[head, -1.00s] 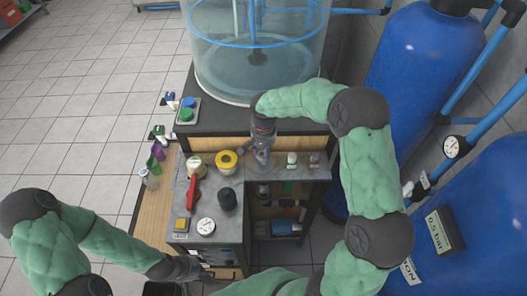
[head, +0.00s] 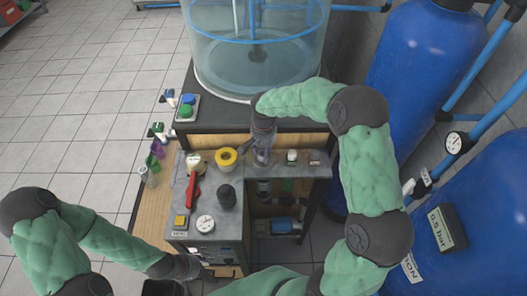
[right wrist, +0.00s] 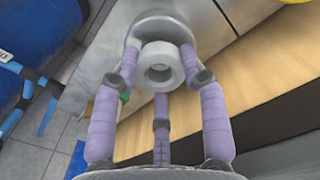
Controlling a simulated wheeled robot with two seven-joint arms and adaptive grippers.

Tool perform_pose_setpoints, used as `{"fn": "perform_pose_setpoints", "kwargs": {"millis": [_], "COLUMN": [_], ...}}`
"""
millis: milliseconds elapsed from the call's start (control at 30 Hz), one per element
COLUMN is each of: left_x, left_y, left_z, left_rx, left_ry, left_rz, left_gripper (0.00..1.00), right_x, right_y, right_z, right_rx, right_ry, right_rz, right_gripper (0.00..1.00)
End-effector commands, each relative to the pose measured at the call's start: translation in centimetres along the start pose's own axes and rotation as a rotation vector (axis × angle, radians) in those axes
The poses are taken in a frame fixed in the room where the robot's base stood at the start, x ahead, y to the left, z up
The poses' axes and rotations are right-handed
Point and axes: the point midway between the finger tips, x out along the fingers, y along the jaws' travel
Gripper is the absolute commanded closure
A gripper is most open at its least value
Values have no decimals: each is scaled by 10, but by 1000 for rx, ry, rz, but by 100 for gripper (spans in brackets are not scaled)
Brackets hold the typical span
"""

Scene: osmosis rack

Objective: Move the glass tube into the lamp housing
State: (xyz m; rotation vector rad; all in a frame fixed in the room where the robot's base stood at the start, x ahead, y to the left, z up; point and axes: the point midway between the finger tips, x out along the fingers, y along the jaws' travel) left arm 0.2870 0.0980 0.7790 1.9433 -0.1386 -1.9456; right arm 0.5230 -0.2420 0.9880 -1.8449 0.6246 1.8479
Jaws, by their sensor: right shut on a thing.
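My right gripper (head: 263,152) is over the grey worktop, in front of the clear tank. In the right wrist view its purple fingers (right wrist: 160,85) are closed around a pale, ring-ended piece (right wrist: 160,68) with a hole in its middle, which I take to be the end of the glass tube. A round grey flange (right wrist: 160,27) lies just beyond it; I cannot tell whether this is the lamp housing or whether the two touch. The tube's length is hidden. My left gripper (head: 186,268) is low at the worktop's front left, its fingers too dark to read.
The worktop (head: 239,172) carries a yellow ring (head: 226,158), a red-handled tool (head: 194,190), a black knob (head: 227,195) and a gauge (head: 205,224). The tank (head: 257,60) is behind; blue vessels (head: 420,75) crowd the right.

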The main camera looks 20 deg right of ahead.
Motion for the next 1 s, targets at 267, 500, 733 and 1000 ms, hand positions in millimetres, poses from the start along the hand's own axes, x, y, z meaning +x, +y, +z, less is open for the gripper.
{"fn": "perform_pose_setpoints", "kwargs": {"millis": [267,500,733,1000], "left_x": [6,8,8,8], "left_y": [-2,-3,-3,-3], "left_z": [0,0,0,0], "left_rx": [0,0,0,0], "left_ry": [0,0,0,0], "left_rz": [0,0,0,0], "left_gripper": [60,60,60,60], "right_x": [8,12,12,12], "right_y": [0,0,0,0], "right_z": [0,0,0,0], "right_rx": [0,0,0,0], "right_ry": [0,1,0,0], "right_rz": [0,0,0,0], "right_gripper": [75,45,29,9]}}
